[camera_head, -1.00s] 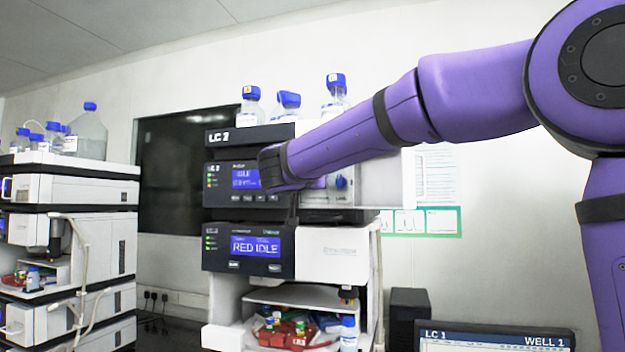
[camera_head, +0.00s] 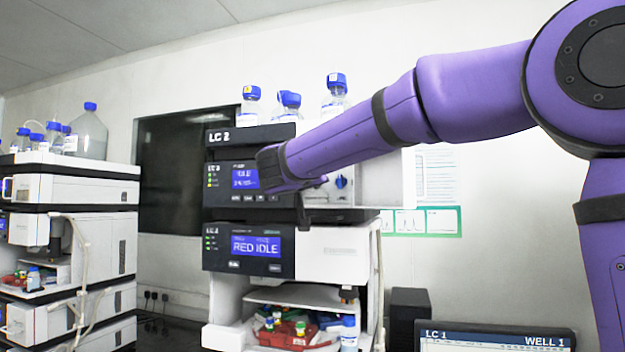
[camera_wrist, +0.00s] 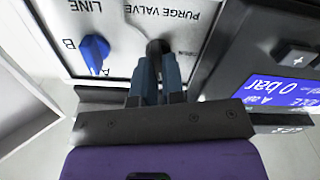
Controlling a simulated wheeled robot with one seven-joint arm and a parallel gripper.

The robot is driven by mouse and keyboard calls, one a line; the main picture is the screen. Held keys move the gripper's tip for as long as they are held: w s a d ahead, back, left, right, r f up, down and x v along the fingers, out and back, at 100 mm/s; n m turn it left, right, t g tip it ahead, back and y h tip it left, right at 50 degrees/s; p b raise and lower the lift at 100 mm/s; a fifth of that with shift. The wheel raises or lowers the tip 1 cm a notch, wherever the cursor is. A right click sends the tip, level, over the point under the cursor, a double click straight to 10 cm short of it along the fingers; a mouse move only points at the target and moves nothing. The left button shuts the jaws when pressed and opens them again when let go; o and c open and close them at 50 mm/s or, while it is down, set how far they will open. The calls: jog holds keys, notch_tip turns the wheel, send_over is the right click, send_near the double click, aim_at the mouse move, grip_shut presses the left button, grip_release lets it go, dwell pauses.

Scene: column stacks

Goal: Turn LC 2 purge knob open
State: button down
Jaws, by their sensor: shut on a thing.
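The LC 2 stack has a dark front module with a lit blue screen (camera_head: 245,176), left of my wrist in the head view. In the wrist view, the dark purge knob (camera_wrist: 156,46) sits on the pale panel under the words PURGE VALVE. My gripper (camera_wrist: 158,62) is shut on this knob, with both blue-grey fingers close around it. The fingers cover part of the knob, so its exact angle cannot be told. In the head view my wrist hides the purge knob.
A blue line selector knob (camera_wrist: 95,52) marked A and B is beside the gripper; it also shows in the head view (camera_head: 341,182). Bottles (camera_head: 335,98) stand on top of the stack. A lower module (camera_head: 250,246) reads RED IDLE. Another stack (camera_head: 75,190) stands at left.

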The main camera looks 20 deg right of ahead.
jog(key=n, duration=1.2)
jog(key=shift+w+a+f+n, duration=0.15)
jog(key=shift+a+f+n, duration=0.1)
jog(key=shift+f+n, duration=0.15)
dwell(0.3)
jog(key=c, duration=1.2)
grip_release()
jog(key=v, duration=1.1)
jog(key=shift+w, duration=0.1)
